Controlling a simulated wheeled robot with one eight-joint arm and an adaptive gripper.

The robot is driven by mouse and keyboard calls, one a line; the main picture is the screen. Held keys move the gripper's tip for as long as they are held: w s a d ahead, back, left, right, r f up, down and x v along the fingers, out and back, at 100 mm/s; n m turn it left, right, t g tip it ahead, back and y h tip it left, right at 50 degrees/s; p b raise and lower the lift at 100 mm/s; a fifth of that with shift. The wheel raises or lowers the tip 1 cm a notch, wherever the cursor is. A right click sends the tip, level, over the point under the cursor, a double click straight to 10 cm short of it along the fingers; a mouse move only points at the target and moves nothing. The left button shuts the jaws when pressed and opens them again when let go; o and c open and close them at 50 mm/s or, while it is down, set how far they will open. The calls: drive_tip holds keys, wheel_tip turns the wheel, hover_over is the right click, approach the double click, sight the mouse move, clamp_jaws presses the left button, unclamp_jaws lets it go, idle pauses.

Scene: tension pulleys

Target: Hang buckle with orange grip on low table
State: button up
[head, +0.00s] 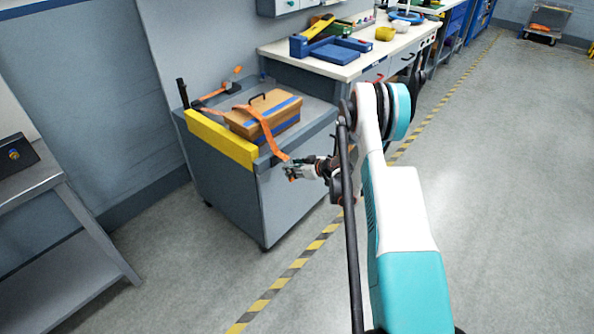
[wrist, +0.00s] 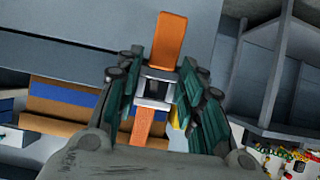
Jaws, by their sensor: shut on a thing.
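The buckle (wrist: 155,90) is a grey metal frame with an orange grip (wrist: 171,40) on one side and the orange strap (wrist: 149,126) on the other. My gripper (wrist: 156,85) is shut on it, with the dark green fingers on both sides. In the head view my gripper (head: 297,169) is just off the front of the low grey table (head: 262,198). The orange strap (head: 269,131) runs from the buckle over the tan and blue case (head: 264,116) to the back of the table. The buckle is too small to make out clearly there.
A yellow bar (head: 221,139) lines the low table's left edge, with a black post (head: 183,94) at its back end. A white workbench (head: 345,66) with blue trays stands behind. A metal table (head: 40,205) stands at left.

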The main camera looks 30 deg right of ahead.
drive_tip(key=shift+w+a+f, duration=0.2)
drive_tip(key=shift+w+a, duration=0.05)
drive_tip(key=shift+w, duration=0.4)
drive_tip(key=shift+w+a+f, duration=0.15)
drive_tip(key=shift+w+a, duration=0.05)
drive_tip(key=shift+w, duration=0.45)
drive_tip(key=shift+w+a+f, duration=0.2)
drive_tip(key=shift+w+a, duration=0.05)
drive_tip(key=shift+w, duration=0.4)
drive_tip(key=o, duration=1.3)
